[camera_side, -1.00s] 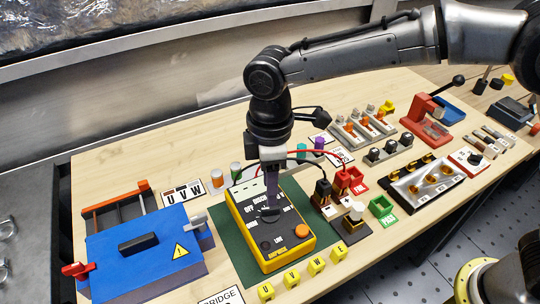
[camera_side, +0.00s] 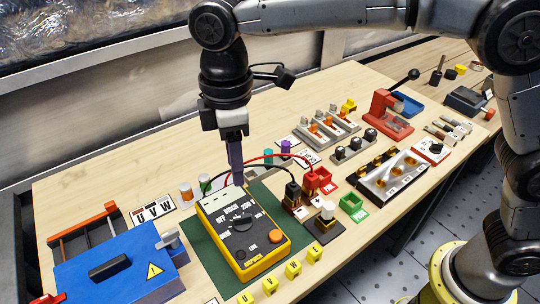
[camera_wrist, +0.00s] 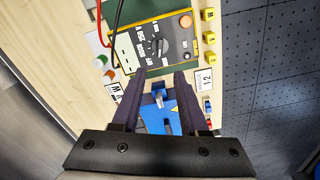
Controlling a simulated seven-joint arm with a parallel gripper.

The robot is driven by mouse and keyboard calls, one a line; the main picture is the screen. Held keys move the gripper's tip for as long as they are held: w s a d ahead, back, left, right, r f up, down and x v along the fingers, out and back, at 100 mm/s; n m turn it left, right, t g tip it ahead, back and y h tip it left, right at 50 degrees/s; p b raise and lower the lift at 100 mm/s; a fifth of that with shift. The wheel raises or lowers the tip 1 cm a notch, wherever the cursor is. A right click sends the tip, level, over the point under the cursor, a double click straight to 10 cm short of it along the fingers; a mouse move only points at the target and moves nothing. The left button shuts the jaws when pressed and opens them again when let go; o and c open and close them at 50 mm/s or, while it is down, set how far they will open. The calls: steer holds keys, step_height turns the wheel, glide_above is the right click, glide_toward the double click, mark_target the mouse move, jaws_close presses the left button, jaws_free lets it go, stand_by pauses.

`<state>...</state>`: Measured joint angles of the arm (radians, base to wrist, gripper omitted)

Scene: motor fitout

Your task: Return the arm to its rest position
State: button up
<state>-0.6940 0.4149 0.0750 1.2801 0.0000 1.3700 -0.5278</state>
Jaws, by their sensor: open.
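My gripper (camera_side: 236,172) is above the far end of the yellow multimeter in the side view, apart from it as far as I can tell. In the wrist view my gripper (camera_wrist: 160,80) shows two dark fingers spread apart with nothing between them. The yellow multimeter (camera_side: 252,262) lies on a green mat (camera_side: 205,262), its dial (camera_side: 242,222) and orange button (camera_side: 275,236) in sight. In the wrist view the multimeter (camera_wrist: 172,62) lies beyond the fingertips.
A blue box (camera_side: 125,268) with a warning sign stands at left. Red and black leads run to plugs near a red holder (camera_side: 318,180). A green holder (camera_side: 354,207), a metal terminal plate (camera_side: 390,172) and a red press (camera_side: 385,112) stand to the right. Yellow lettered blocks (camera_side: 293,268) line the front.

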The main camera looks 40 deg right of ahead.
steer(key=s+d+r+m+t+y, duration=0.1)
steer(key=s+d+r+m+t, duration=0.15)
steer(key=d+r, duration=0.55)
steer(key=s+d+r+m+t, duration=0.1)
steer(key=s+d+r+m, duration=0.15)
steer(key=d, duration=0.95)
steer(key=s+d+f+m+t, duration=0.2)
steer(key=s+d+m, duration=0.3)
steer(key=s+d, duration=0.45)
steer(key=s+d+f+m+h, duration=0.1)
steer(key=s+f+m, duration=0.3)
steer(key=f, duration=0.4)
steer(key=shift+s, duration=0.9)
